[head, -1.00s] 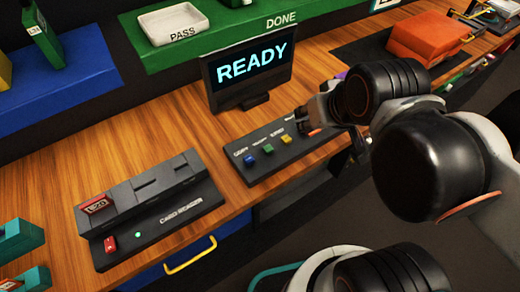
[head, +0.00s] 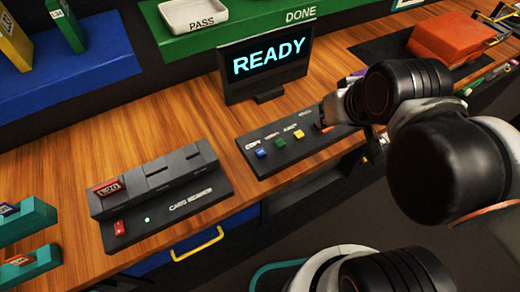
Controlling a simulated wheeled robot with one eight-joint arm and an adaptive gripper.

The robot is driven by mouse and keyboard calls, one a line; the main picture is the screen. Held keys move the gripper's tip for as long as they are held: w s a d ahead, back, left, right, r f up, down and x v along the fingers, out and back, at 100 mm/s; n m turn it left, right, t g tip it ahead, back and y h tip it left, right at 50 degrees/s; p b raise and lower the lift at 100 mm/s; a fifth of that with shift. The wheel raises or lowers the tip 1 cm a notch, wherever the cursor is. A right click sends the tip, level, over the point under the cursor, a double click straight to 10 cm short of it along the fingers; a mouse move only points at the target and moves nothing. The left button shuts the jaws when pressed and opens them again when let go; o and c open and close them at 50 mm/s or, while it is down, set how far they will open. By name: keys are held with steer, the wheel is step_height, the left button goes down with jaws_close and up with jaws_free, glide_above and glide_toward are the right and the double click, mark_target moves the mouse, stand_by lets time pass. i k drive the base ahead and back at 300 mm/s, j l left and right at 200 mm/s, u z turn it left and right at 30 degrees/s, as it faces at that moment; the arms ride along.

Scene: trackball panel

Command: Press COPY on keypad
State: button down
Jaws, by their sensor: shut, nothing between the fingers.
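The keypad (head: 290,151) is a dark panel lying on the wooden counter in front of the screen. Its blue button (head: 261,154) sits at the left end, under a blurred label that reads like COPY. A green button (head: 280,143) and a yellow button (head: 299,134) follow to the right, then an orange one partly covered by my arm. My gripper (head: 325,113) is mostly hidden by my wrist. The small part that shows is at the right end of the keypad, apart from the blue button, with nothing seen held. I cannot tell its height above the panel.
A screen (head: 266,63) reading READY stands behind the keypad. A card reader (head: 168,192) with a red card lies to the left. A green shelf with a white PASS tray (head: 193,15) is at the back. Bare counter lies between reader and keypad.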

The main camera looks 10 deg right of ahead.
mark_target(260, 154)
steer(key=k+l, duration=0.35)
steer(key=k, duration=0.2)
steer(key=u, duration=1.75)
